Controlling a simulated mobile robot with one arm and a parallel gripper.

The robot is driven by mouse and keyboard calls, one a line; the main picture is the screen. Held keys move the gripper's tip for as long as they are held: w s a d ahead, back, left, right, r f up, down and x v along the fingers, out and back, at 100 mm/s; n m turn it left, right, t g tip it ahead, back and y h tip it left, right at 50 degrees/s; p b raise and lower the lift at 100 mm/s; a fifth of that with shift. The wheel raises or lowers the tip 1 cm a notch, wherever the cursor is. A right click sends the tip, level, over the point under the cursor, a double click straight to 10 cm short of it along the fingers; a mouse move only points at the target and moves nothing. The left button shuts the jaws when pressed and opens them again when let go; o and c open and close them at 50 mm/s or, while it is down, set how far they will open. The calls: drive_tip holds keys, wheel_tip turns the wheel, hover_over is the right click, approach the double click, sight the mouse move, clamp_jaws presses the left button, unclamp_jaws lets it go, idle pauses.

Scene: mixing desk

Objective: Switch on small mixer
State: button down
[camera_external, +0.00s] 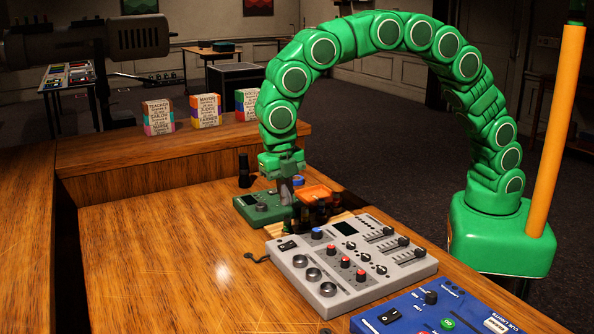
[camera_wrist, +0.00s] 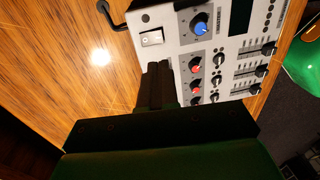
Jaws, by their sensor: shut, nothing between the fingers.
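A grey mixer (camera_external: 350,263) with knobs, sliders and a small dark screen lies on the wooden desk. Its black-and-white rocker switch (camera_external: 287,245) is at its upper left corner, beside a blue knob (camera_external: 317,233). In the wrist view the switch (camera_wrist: 152,37) shows clearly, a little beyond my fingertips. I cannot tell its on or off position. My gripper (camera_external: 285,199) points down behind the mixer, over or near a small green device (camera_external: 262,207). In the wrist view my fingers (camera_wrist: 160,68) are shut and empty and cover part of the mixer.
A blue panel (camera_external: 440,310) lies at the front right. An orange tray (camera_external: 313,194) and dark bottles stand behind the mixer. A black cable (camera_external: 257,257) comes from the mixer's left side. Three lettered blocks (camera_external: 206,111) stand on the rear ledge. The desk's left part is clear.

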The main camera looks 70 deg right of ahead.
sight(292, 243)
drive_tip(key=f, duration=0.7)
drive_tip(key=s+d+f, duration=0.1)
drive_tip(key=f, duration=0.3)
drive_tip(key=shift+f, duration=0.1)
idle(0.4)
drive_tip(key=shift+w+a+r, duration=0.25)
drive_tip(key=shift+w+a, duration=0.25)
drive_tip(key=shift+w, duration=0.05)
idle(0.4)
wheel_tip(292, 243, up, 14)
drive_tip(key=s+d, duration=0.1)
drive_tip(key=shift+s+d, duration=0.15)
idle(0.3)
